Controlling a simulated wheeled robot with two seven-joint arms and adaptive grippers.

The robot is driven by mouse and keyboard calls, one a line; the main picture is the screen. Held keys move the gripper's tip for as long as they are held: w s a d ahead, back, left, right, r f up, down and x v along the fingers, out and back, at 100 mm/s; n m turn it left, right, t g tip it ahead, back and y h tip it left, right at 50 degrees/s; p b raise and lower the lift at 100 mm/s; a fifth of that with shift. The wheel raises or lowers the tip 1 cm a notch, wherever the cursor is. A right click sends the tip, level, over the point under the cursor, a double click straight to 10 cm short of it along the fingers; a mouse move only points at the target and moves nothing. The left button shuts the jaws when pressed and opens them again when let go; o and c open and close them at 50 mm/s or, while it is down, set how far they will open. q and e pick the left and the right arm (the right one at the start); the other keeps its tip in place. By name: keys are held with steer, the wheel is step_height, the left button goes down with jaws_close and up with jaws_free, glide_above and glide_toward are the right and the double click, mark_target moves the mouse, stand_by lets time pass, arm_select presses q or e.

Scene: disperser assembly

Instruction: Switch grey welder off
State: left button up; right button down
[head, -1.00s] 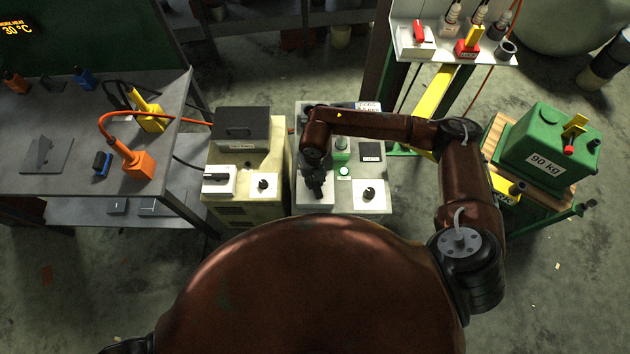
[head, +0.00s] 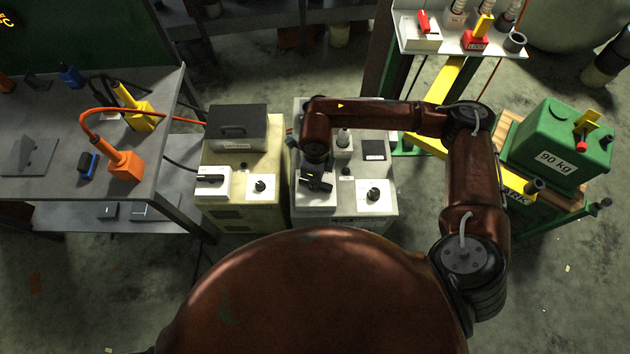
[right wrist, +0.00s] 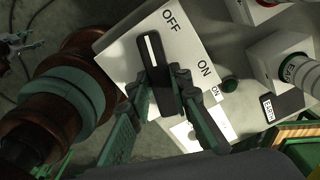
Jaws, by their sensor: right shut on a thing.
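The grey welder (head: 342,214) stands in the middle of the head view, right of a beige welder (head: 232,212). Its white switch plate (right wrist: 196,48), marked OFF and ON, fills the middle of the right wrist view. The black switch handle (right wrist: 150,62) has a white line whose outer end lies beside the OFF mark. My right gripper (head: 316,182) is over this plate; in the right wrist view its fingers (right wrist: 163,90) are shut on the handle and hide its lower part. The small green lamp (right wrist: 230,85) beside the plate looks dark. My left gripper is not in view.
The grey welder also carries a white plate with a black knob (head: 374,195). A workbench (head: 60,185) with orange and yellow tools stands at the left. A green 90 kg block (head: 555,150) sits on a stand at the right.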

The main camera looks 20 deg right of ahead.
steer(key=shift+n+b, duration=1.15)
steer(key=shift+n, duration=0.65)
steer(key=c, duration=1.8)
jaws_free()
steer(key=shift+o, duration=0.2)
step_height(320, 180, up, 12)
steer(key=shift+d, duration=0.1)
